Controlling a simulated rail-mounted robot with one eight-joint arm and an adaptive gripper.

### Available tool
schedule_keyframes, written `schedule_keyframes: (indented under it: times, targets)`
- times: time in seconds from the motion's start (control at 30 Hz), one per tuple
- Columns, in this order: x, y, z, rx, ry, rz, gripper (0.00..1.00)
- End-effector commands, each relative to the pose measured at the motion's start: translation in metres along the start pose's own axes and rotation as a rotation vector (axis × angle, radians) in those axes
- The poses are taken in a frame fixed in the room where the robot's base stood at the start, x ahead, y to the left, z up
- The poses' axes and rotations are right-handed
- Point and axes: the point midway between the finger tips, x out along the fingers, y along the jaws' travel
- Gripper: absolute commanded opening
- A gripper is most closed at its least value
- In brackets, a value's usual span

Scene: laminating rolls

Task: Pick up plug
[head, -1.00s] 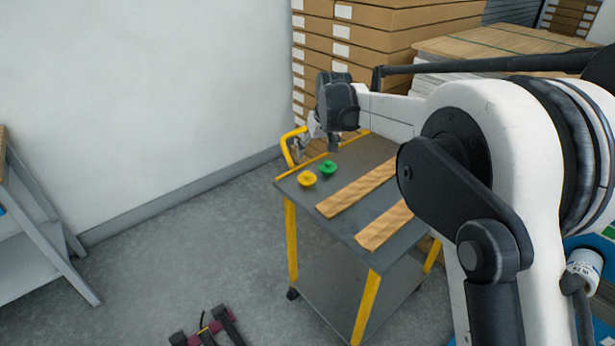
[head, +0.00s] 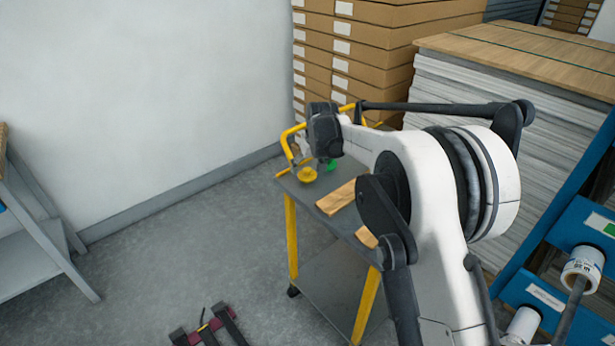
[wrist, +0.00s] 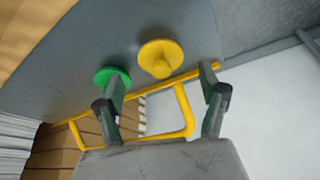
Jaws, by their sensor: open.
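Two plugs sit on the grey top of a cart (head: 318,207), near its far left corner. The yellow plug (head: 307,174) shows a round flange with a knob; it also shows in the wrist view (wrist: 161,60). The green plug (head: 331,165) is to its right, partly hidden by my arm in the head view; in the wrist view it (wrist: 113,77) is left of the yellow one. My gripper (wrist: 162,80) is open and empty. In the wrist view the yellow plug shows between the two fingers, and the left finger overlaps the green plug. I cannot tell the height gap.
A yellow handle rail (head: 287,146) rises at the cart's far edge, close to my gripper. Wooden strips (head: 338,197) lie on the cart. Stacked cardboard boxes (head: 375,50) stand behind it, and a blue rack with rolls (head: 585,262) stands right.

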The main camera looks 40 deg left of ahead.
Motion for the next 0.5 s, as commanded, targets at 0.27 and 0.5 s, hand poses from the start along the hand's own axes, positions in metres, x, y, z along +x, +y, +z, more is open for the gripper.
schedule_keyframes:
  times: [0.27, 0.5]
  targets:
    - [0.032, -0.003, 0.001, 0.000, 0.000, 0.000, 0.73]
    - [0.033, -0.003, 0.001, 0.000, 0.000, 0.000, 0.69]
